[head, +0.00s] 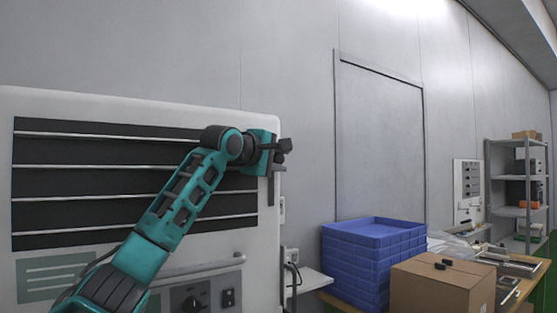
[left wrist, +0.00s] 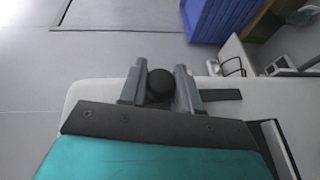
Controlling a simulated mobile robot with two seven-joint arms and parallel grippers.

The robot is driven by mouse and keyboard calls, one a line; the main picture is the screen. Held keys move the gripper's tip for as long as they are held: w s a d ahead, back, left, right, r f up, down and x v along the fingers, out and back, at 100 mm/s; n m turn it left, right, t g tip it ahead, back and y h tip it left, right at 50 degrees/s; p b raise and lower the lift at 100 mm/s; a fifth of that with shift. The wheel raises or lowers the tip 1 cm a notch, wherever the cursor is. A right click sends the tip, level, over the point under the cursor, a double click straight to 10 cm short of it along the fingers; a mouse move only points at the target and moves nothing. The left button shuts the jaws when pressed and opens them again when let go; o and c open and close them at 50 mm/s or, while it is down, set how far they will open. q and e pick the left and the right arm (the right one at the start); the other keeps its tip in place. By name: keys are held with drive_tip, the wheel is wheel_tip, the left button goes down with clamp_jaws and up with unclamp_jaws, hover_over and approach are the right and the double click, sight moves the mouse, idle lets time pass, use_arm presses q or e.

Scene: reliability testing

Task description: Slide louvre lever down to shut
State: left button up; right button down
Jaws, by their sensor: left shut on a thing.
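The louvre panel (head: 120,105) is a white housing with several pale slats (head: 100,195) and wide dark gaps between them, at the left of the head view. My left gripper (head: 284,147) is at the panel's upper right edge. In the left wrist view my left gripper (left wrist: 160,88) is shut on the black round lever knob (left wrist: 160,84), which sits between the two grey fingers. A dark strip (left wrist: 222,95), the lever's track, runs along the white panel beside the fingers. It also shows below the gripper in the head view (head: 277,188). My right gripper is out of view.
A handrail (head: 200,268) and a black dial (head: 192,302) are lower on the panel. Stacked blue crates (head: 370,255) and a cardboard box (head: 440,285) stand to the right. A grey door (head: 380,140) is behind. The space right of the gripper is clear.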

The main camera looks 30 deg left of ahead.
sight(278, 201)
use_arm(q)
clamp_jaws()
wheel_tip(278, 201, down, 10)
drive_tip(key=b, duration=0.6)
drive_tip(key=shift+b, duration=0.3)
drive_tip(key=shift+r, duration=0.1)
drive_tip(key=o, duration=0.6)
unclamp_jaws()
drive_tip(key=shift+s, duration=0.1)
